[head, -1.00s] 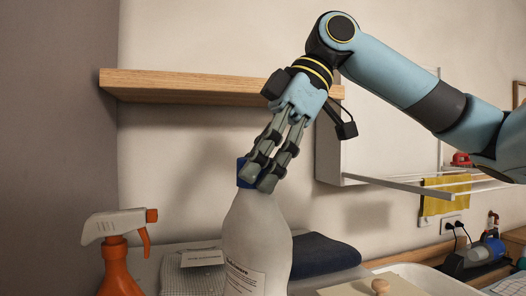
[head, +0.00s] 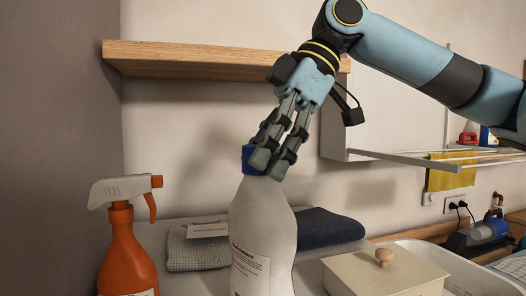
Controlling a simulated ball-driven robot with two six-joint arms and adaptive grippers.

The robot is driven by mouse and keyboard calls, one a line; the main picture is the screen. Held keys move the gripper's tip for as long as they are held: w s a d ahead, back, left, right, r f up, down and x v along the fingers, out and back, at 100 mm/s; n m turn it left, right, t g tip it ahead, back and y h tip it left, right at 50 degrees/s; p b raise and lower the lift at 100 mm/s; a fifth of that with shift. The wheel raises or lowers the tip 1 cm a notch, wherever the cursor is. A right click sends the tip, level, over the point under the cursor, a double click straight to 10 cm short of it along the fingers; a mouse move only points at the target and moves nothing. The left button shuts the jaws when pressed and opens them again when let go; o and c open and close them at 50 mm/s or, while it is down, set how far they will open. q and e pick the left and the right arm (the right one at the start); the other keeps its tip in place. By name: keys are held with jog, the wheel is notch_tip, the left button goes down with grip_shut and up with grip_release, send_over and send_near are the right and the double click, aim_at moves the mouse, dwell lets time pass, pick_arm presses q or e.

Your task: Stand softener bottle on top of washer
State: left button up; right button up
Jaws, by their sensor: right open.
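The softener bottle (head: 262,232) is white with a blue cap (head: 249,159) and a printed label. It stands upright in the middle of the head view, its base cut off by the lower edge. My right gripper (head: 268,164) comes down from the upper right, with its fingertips at the cap. It is open; the fingers overlap the cap's right side, and I cannot tell whether they touch it. The white surface (head: 205,283) behind the bottle may be the washer top, but I cannot tell. My left gripper is not in view.
An orange spray bottle (head: 127,256) stands left of the bottle. A grey cloth (head: 190,255) and a dark blue folded cloth (head: 328,229) lie behind it. A beige lidded box (head: 385,275) is at right. A wooden shelf (head: 200,58) and a drying rack (head: 420,160) are above.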

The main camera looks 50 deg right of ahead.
jog(key=shift+d+r, duration=0.15)
jog(key=shift+d, duration=0.05)
jog(key=b+v, duration=0.2)
jog(key=v, duration=0.9)
jog(key=shift+r, duration=0.35)
jog(key=shift+s+f, duration=0.1)
jog(key=shift+s, duration=0.05)
